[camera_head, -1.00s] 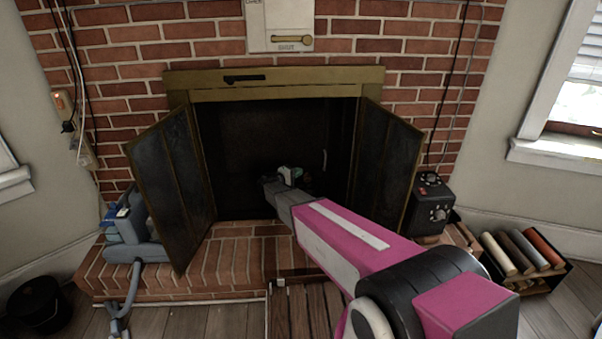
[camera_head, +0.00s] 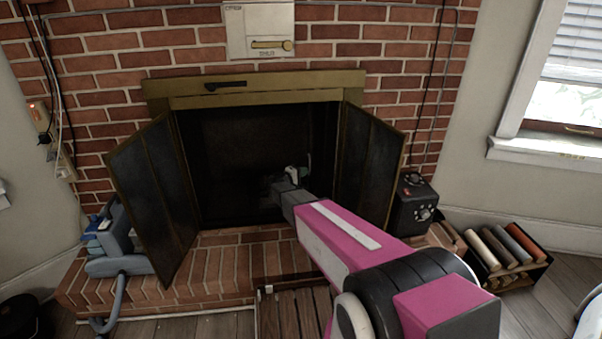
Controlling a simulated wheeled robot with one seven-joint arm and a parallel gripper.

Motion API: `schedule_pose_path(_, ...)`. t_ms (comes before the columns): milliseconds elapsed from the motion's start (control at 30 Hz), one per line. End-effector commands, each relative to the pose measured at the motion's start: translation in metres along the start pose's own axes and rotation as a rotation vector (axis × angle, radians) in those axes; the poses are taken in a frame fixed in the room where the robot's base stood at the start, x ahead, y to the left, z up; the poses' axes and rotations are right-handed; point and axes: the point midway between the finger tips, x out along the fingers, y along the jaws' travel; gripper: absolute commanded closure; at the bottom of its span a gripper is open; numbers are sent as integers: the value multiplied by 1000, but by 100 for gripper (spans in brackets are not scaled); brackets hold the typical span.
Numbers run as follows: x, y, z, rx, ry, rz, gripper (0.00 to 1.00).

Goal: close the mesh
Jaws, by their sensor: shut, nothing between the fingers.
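The fireplace opening has a brass frame (camera_head: 255,88) with two folding doors of dark mesh. The left mesh door (camera_head: 153,190) stands open, swung out toward me over the brick hearth. The right mesh door (camera_head: 366,165) also stands open, angled outward to the right. My gripper (camera_head: 291,176) is shut and empty in front of the dark opening, between the two doors and nearer the right one. It appears apart from both doors, though its fingertips are small and dark.
A brick hearth (camera_head: 215,262) juts out below the opening. A blue-grey appliance with a hose (camera_head: 120,245) sits at its left end. A black box with knobs (camera_head: 415,205) stands at the right, near a rack of rolls (camera_head: 505,255). A wooden slatted piece (camera_head: 298,310) is in front.

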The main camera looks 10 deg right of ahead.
Motion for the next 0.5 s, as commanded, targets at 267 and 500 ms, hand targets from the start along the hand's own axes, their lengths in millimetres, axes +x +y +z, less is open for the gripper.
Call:
schedule_pose_path(267,5,0,4,0,0,0,100)
schedule_pose_path(500,35,0,24,0,-2,0,100)
